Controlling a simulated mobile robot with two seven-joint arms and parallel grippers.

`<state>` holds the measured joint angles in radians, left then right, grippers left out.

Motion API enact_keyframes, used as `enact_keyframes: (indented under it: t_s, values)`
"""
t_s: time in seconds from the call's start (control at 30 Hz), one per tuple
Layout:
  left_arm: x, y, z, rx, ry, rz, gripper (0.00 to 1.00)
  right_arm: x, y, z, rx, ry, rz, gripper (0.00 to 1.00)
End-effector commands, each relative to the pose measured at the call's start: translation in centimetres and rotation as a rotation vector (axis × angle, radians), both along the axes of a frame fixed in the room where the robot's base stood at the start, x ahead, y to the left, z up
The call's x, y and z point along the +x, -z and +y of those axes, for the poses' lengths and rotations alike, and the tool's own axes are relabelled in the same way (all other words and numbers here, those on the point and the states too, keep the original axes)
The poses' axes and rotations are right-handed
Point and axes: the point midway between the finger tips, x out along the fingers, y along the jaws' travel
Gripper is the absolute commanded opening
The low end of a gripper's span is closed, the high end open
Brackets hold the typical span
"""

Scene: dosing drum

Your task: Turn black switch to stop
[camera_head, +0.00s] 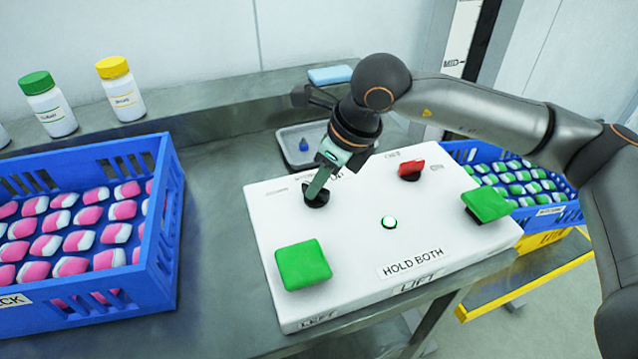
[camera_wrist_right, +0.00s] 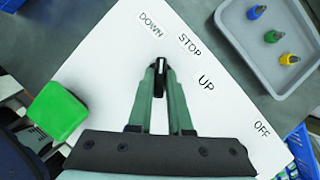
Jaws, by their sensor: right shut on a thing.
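The black switch (camera_head: 316,197) is a rotary knob at the back left of the white control panel (camera_head: 350,225). My right gripper (camera_head: 318,188) reaches down from above and is shut on the switch. In the right wrist view the gripper's fingertips (camera_wrist_right: 159,68) close around the black switch (camera_wrist_right: 159,84), whose white mark points up the picture, between the DOWN label (camera_wrist_right: 150,25) and the STOP label (camera_wrist_right: 189,45). The UP label (camera_wrist_right: 206,82) lies further right. The fingers hide the switch's sides. My left gripper is not in view.
The panel also carries a red switch (camera_head: 411,169), two green pads (camera_head: 303,264) and a small white button (camera_head: 390,222). A grey tray (camera_wrist_right: 237,38) lies behind the panel. A blue crate (camera_head: 165,205) with pink-and-white packs stands left, another blue crate (camera_head: 560,218) right.

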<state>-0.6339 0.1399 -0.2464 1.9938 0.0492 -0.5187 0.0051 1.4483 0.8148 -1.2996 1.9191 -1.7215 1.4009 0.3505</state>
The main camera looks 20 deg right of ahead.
Motion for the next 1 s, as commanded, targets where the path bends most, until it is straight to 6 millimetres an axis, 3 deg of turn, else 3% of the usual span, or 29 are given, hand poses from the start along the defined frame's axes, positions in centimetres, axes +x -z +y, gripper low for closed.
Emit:
enact_keyframes:
  t_s: [0.37, 0.6, 1.0]
  values:
    - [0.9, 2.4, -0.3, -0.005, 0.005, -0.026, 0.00, -0.1, 0.5, 0.3, 0.000, 0.290, -0.005, 0.00]
    - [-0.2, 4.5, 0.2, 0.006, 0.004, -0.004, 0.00, -0.1, 0.3, 0.4, 0.001, 0.484, -0.005, 0.00]
    - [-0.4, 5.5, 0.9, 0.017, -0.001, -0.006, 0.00, -0.1, 0.0, 0.4, -0.001, 0.675, -0.002, 0.00]
